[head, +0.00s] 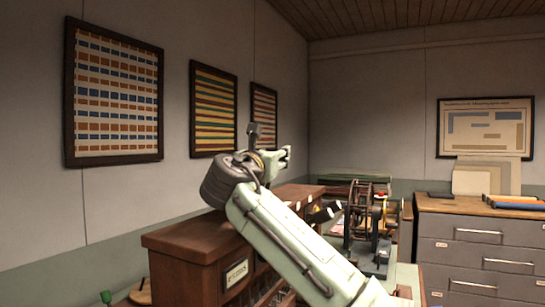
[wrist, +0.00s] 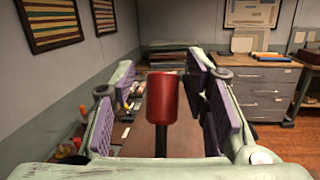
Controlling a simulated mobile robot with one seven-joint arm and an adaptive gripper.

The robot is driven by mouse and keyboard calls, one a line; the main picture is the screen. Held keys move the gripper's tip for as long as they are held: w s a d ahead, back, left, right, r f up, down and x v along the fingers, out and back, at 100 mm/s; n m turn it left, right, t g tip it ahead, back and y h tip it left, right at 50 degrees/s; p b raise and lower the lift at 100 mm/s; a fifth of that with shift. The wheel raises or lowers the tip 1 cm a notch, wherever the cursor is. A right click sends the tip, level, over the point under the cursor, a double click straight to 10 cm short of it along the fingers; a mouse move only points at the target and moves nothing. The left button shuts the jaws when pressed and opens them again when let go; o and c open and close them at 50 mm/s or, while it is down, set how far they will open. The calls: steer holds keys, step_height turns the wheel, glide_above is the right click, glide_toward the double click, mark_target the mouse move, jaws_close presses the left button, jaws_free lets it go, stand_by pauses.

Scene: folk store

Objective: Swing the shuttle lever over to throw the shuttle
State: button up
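A red cylindrical handle (wrist: 162,98) on a thin dark stem, which I take for the shuttle lever, stands upright in the middle of the wrist view. My gripper (wrist: 160,72) is open, with a purple-padded finger on each side of the handle and a visible gap on both sides. The handle's depth relative to the fingertips is hard to judge. In the head view my gripper (head: 281,159) is above a brown wooden cabinet (head: 185,241); I cannot make out the red handle there. The shuttle itself cannot be identified.
A dark machine with wheels (head: 362,212) stands beyond my arm. A grey drawer cabinet (head: 475,250) with papers on top is at the right. Framed striped pictures (head: 118,95) hang on the left wall. Small objects lie left of the fingers in the wrist view.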

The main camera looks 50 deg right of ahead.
steer(key=shift+a, duration=0.1)
steer(key=v, duration=1.2)
steer(key=shift+s, duration=0.1)
steer(key=shift+r, duration=0.1)
stand_by(0.3)
